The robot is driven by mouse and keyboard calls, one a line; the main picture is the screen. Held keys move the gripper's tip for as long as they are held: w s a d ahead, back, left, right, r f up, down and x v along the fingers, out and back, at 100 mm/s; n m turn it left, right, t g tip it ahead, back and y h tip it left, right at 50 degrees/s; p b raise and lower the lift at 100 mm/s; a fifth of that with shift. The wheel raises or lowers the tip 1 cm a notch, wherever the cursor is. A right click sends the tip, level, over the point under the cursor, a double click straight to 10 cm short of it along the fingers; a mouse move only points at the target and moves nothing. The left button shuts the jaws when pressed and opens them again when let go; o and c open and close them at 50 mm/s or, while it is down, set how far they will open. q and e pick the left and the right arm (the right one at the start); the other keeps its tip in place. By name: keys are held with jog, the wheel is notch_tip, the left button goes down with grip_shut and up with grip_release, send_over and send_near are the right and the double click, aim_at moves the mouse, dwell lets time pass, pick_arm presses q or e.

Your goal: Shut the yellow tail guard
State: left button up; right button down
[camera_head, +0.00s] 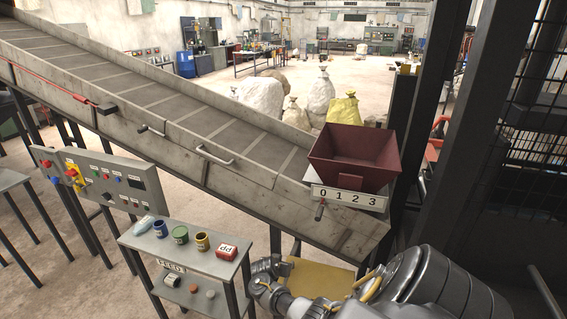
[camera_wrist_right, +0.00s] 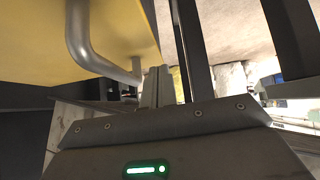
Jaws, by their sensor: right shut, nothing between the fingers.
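The yellow tail guard (camera_head: 318,279) shows in the head view as a flat yellow panel below the lower end of the conveyor, partly hidden by my right arm. In the right wrist view the yellow guard (camera_wrist_right: 30,45) fills the upper left, with a bent grey bar handle (camera_wrist_right: 82,45) on it. My right gripper (camera_wrist_right: 157,84) is shut and empty, its fingers close to the handle's lower end. I cannot tell whether they touch the guard or handle. In the head view my right arm reaches in from the lower right. My left gripper is not in view.
The sloping conveyor (camera_head: 215,125) carries a dark red hopper (camera_head: 352,160) and a number plate (camera_head: 348,198) at its lower end. A small feed table (camera_head: 190,262) with pots stands to the left, beside a control panel (camera_head: 100,180). Dark steel posts (camera_head: 425,100) stand on the right.

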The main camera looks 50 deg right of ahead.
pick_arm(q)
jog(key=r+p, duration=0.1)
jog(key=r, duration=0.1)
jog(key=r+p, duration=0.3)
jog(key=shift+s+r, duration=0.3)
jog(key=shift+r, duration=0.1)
pick_arm(e)
jog(key=v, duration=0.5)
jog(key=shift+r, duration=0.5)
jog(key=shift+d, duration=0.1)
